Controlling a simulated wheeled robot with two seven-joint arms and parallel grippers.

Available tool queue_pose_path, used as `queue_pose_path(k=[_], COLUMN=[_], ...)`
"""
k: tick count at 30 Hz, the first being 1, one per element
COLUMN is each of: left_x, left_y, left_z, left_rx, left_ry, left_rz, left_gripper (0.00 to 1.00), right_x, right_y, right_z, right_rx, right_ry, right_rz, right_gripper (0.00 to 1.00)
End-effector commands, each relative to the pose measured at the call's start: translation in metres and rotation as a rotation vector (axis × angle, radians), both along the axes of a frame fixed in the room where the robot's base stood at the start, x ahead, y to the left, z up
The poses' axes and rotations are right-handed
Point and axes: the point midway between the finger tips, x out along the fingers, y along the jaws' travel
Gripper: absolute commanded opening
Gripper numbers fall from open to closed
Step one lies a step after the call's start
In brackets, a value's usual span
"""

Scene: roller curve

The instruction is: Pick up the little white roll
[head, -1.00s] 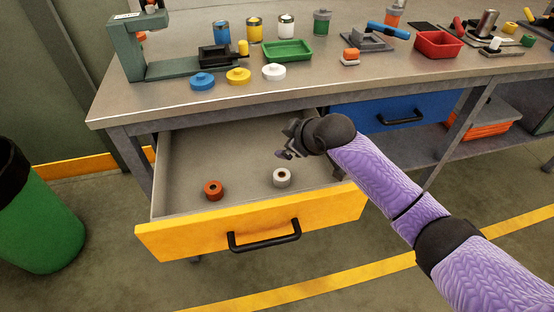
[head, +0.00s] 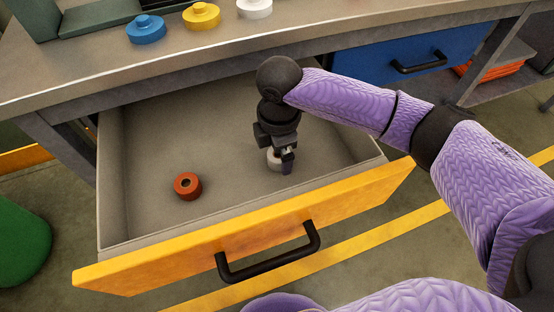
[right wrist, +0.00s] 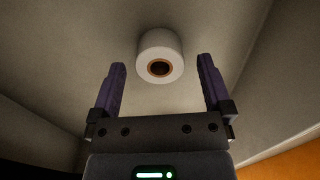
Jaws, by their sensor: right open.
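The little white roll (head: 272,160) stands on the floor of the open drawer, partly hidden behind my right gripper in the head view. In the right wrist view the white roll (right wrist: 160,60) shows a brown core with a dark hole, and it sits beyond and between the fingertips. My right gripper (head: 284,162) points down into the drawer; in the wrist view its fingers (right wrist: 161,82) are spread wide, with nothing held between them. My left gripper is not in view.
A brown-red roll (head: 187,186) lies left of the white one in the drawer. The yellow drawer front (head: 170,262) with its black handle (head: 270,262) bounds the near side. The workbench edge (head: 100,85) overhangs the back. Most of the drawer floor is clear.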

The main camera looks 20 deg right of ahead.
Motion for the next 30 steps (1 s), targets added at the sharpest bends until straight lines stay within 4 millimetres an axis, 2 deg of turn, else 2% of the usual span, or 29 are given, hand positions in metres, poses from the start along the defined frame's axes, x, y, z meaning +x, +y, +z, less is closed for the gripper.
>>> queue_pose_path(k=[1, 2, 8, 21, 22, 27, 30], left_x=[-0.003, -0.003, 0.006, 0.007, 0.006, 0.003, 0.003], left_y=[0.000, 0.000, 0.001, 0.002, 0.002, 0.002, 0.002], left_z=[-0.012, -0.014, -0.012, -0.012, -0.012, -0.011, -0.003], left_rx=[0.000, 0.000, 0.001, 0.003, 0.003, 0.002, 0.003], left_ry=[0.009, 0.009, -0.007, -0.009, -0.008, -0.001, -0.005], left_rz=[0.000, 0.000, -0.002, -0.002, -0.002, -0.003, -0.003], left_gripper=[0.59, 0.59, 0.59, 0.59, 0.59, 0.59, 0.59], right_x=[-0.001, -0.001, 0.000, 0.000, 0.000, 0.000, 0.000], right_y=[0.000, 0.000, 0.000, 0.000, 0.000, 0.000, 0.000], right_z=[-0.019, -0.023, -0.018, -0.018, -0.018, -0.018, -0.006], right_rx=[-0.001, -0.001, -0.001, -0.001, -0.001, -0.001, -0.001], right_ry=[0.008, 0.006, -0.001, 0.000, 0.000, -0.001, -0.003], right_rz=[0.000, 0.000, 0.000, -0.001, -0.001, -0.001, -0.001], right_gripper=[1.00, 1.00, 1.00, 0.09, 0.05, 0.04, 0.04])
